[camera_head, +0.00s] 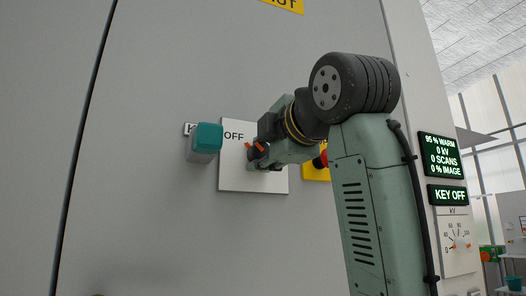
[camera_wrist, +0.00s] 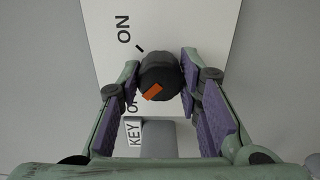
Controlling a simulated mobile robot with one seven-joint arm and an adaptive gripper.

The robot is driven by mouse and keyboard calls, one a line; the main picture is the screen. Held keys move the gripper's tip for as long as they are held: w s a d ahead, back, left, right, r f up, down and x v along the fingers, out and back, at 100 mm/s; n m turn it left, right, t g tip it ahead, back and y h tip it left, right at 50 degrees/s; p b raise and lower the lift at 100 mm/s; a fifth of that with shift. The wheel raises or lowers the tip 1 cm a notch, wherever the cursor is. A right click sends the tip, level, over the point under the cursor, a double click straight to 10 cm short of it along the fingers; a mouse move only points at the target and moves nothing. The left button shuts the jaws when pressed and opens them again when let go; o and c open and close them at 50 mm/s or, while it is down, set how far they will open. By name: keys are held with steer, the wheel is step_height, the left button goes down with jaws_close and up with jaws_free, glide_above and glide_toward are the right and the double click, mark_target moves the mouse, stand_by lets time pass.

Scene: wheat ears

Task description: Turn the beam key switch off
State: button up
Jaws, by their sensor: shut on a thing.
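The beam key switch is a round black knob (camera_wrist: 158,75) with an orange mark, on a white plate (camera_wrist: 185,20) lettered ON and OFF. In the wrist view the orange mark is on the OFF side of the knob. My gripper (camera_wrist: 158,78) is shut on the knob, one finger at each side. In the head view my gripper (camera_head: 257,153) is at the white plate (camera_head: 254,184), covering most of the knob. The OFF lettering shows beside it. A green-lit sign (camera_head: 447,195) at the right reads KEY OFF.
A teal-fronted block (camera_head: 208,138) sticks out of the wall just left of the plate. A red button (camera_head: 321,160) on a yellow plate is partly hidden behind my arm. A status display (camera_head: 440,155) and a kV dial (camera_head: 457,241) are at the right.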

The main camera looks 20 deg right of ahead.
stand_by(0.4)
steer(key=o, duration=1.1)
steer(key=shift+o, duration=0.2)
steer(key=s, duration=1.2)
steer(key=shift+d, duration=0.2)
